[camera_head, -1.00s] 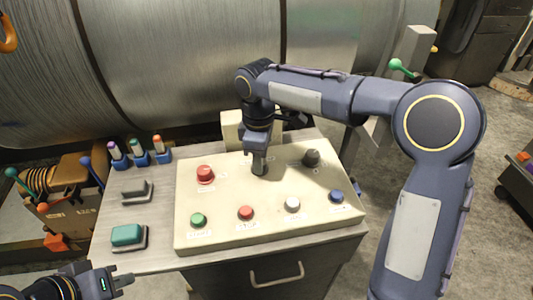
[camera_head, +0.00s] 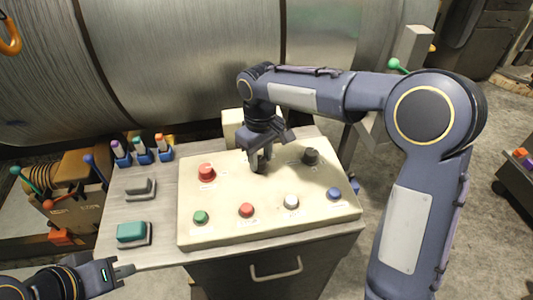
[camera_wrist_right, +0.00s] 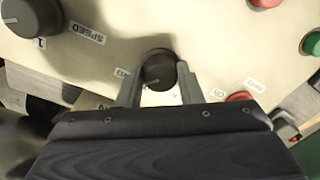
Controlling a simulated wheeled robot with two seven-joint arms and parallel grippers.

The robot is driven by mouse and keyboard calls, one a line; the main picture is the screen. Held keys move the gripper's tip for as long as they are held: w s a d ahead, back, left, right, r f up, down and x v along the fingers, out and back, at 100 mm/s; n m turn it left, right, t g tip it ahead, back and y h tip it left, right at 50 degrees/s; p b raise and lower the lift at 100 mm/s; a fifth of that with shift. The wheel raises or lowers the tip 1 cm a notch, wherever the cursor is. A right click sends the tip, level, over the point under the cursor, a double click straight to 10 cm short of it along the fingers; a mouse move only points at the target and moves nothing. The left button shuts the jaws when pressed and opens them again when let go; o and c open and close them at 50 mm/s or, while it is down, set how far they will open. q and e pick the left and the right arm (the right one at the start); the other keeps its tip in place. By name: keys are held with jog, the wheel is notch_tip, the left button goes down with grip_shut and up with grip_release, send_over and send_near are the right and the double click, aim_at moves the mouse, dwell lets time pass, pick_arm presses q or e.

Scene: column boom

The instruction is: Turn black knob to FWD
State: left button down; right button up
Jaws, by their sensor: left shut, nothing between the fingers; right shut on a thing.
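The black knob (camera_wrist_right: 158,70) is on the cream control panel, between the two fingers of my right gripper (camera_wrist_right: 157,86) in the right wrist view. The fingers are shut on it from both sides. Printed labels beside the knob are partly covered, and I cannot read its setting with certainty. My left gripper (camera_head: 124,271) is shut and empty at the lower left, apart from the console.
A larger dark knob (camera_head: 310,157) marked SPEED is to the right. A red mushroom button (camera_head: 206,172) is to the left. Green (camera_head: 200,217), red (camera_head: 246,210), white (camera_head: 291,202) and blue (camera_head: 334,194) buttons line the front. A big metal drum (camera_head: 190,60) stands behind.

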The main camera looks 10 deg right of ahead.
aim_at(262, 158)
jog(key=shift+w, duration=0.1)
dwell(0.3)
jog(key=o, duration=1)
jog(key=r, duration=0.8)
jog(key=shift+d+p, duration=0.2)
jog(key=shift+p, duration=0.1)
